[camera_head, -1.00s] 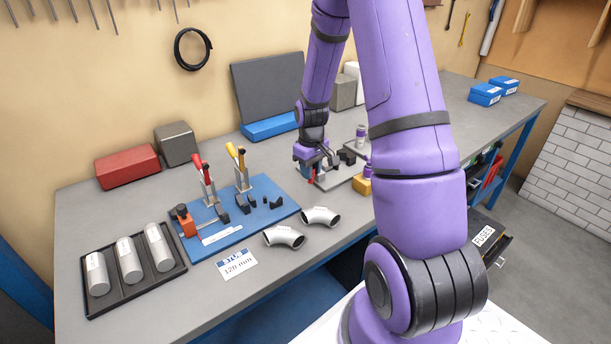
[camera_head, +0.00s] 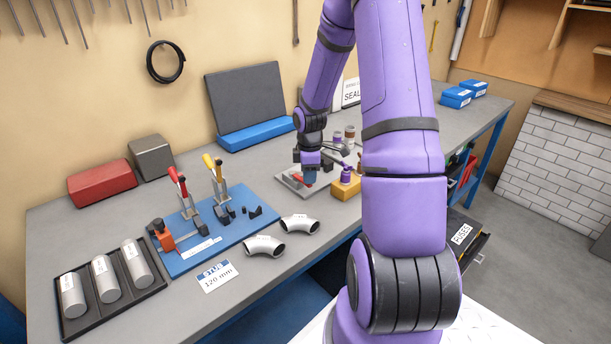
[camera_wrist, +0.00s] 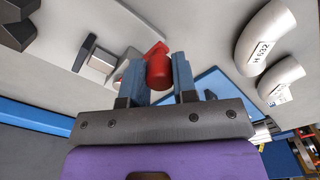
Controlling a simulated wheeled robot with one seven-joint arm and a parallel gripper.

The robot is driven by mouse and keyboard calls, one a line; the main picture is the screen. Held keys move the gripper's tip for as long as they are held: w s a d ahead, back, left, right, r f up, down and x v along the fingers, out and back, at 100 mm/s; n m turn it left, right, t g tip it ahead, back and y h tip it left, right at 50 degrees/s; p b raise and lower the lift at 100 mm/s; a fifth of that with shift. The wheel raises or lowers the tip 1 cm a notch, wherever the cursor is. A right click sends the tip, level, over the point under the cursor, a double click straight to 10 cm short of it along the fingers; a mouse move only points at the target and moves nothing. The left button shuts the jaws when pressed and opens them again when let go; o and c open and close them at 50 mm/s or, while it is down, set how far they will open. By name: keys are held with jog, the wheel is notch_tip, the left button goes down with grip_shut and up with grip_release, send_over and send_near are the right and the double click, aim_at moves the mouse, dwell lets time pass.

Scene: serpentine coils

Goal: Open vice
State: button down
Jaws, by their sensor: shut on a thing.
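My gripper (camera_head: 306,180) is low over a light grey plate (camera_head: 325,191) on the bench, right of the blue board. In the wrist view its two blue fingers (camera_wrist: 160,78) are shut on a red handle (camera_wrist: 158,68). The red handle also shows beside the gripper in the head view (camera_head: 297,179). Near it in the wrist view is a metal block with dark edges (camera_wrist: 98,57), apparently part of the vice. Most of the vice is hidden behind my arm and gripper, so its jaw gap cannot be told.
A yellow block with a purple-topped piece (camera_head: 345,188) stands close right of the gripper. Two pipe elbows (camera_head: 264,246) lie in front. The blue board (camera_head: 190,262) carries red and yellow toggle clamps. A black tray (camera_head: 75,326) holds metal cylinders.

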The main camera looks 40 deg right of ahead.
jog(key=shift+d+n, duration=0.3)
jog(key=c, duration=0.9)
grip_release()
jog(key=shift+r, duration=0.1)
notch_tip(320, 180, up, 11)
jog(key=shift+f, duration=0.2)
